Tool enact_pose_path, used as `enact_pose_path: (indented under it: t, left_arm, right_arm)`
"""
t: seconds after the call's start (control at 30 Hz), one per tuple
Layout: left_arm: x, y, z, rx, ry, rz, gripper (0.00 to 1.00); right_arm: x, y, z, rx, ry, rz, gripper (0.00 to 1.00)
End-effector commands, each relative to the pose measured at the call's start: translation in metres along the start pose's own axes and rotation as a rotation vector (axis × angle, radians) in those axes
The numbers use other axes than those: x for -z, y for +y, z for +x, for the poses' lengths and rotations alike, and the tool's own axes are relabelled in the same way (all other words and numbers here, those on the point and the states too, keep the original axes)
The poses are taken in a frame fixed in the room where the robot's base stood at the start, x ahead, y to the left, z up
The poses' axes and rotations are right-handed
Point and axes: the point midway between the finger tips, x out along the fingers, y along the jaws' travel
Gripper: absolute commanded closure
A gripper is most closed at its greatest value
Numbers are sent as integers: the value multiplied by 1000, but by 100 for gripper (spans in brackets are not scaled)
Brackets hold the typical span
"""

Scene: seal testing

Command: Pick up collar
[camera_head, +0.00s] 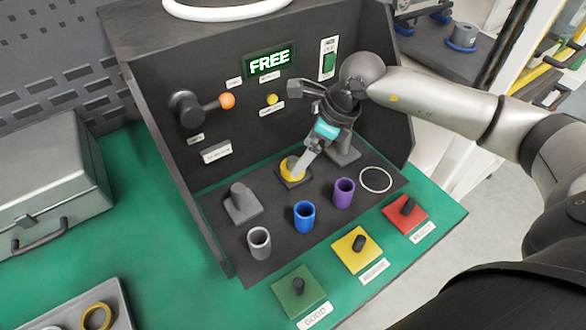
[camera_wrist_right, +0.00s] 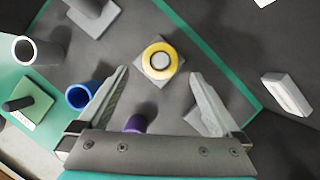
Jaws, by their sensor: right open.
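A yellow ring-shaped collar (camera_head: 291,177) sits around a short grey post on a square base, on the dark floor of the test booth. In the right wrist view the yellow collar (camera_wrist_right: 177,63) lies just beyond the fingertips, centred between them, with the pale post top inside it. My right gripper (camera_head: 304,163) reaches down over it from the upper right. In the right wrist view the gripper (camera_wrist_right: 158,76) has its fingers wide apart with nothing between the tips. In the head view a finger covers part of the collar. My left gripper is out of view.
Grey (camera_head: 259,242), blue (camera_head: 304,217) and purple (camera_head: 343,192) tubes stand in front of the collar. A grey post (camera_head: 242,203) stands left of it. A thin white ring (camera_head: 376,180) lies right. Green (camera_head: 299,292), yellow (camera_head: 357,250) and red (camera_head: 405,214) peg plates line the front.

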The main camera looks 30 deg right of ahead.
Motion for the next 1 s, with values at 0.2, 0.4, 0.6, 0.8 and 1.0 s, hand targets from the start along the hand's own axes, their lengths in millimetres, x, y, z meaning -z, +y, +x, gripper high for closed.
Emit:
enact_pose_path:
  t: [0.2,0.4,0.6,0.8,1.0]
  left_arm:
    - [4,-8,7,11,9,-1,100]
    - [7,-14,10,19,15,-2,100]
    - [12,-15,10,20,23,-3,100]
    - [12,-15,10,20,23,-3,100]
    - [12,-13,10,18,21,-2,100]
  right_arm:
    - [-3,1,31,-3,1,0,0]
    - [-3,0,50,0,0,0,0]
    - [-3,0,51,0,1,0,0]
    - [-3,0,50,0,1,0,18]
    - [-3,0,50,0,1,0,41]
